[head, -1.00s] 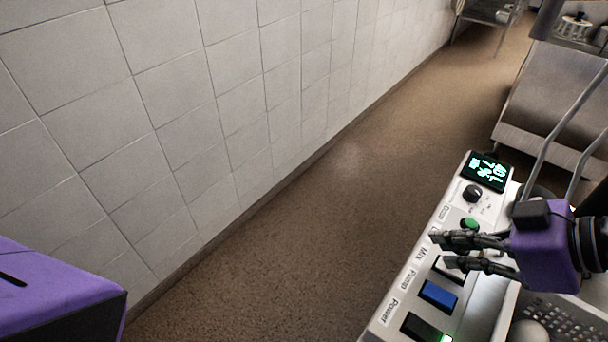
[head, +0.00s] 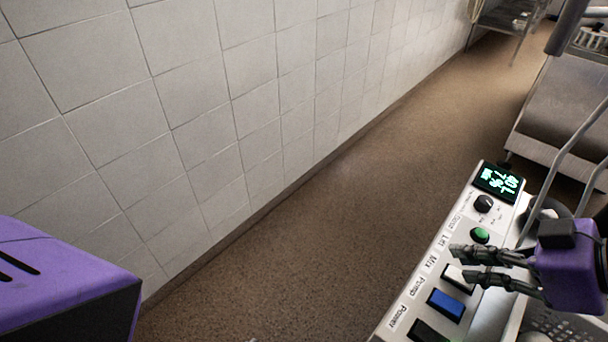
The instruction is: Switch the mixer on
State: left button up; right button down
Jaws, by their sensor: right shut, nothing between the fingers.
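The pale control panel (head: 408,309) at the lower right of the head view carries the labels Lift, Mix, Pump and Power. A white rocker switch (head: 457,280) sits beside the Mix label, partly hidden by my fingers. My right gripper (head: 461,264) comes in from the right, shut and empty. Its fingertips appear over the panel between the green button and the white switch; I cannot tell whether they touch it. My left gripper is not in view.
Near the fingers are a round green button (head: 480,235), a blue switch (head: 446,304) and a black switch (head: 427,332). A black knob (head: 484,203) and lit display (head: 498,182) sit farther up. Curved metal bars (head: 553,170) rise right of the panel. Open floor (head: 330,240) lies left.

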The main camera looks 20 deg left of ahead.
jog(key=v, duration=1.1)
jog(key=shift+d+r, duration=0.25)
jog(key=shift+d, duration=0.1)
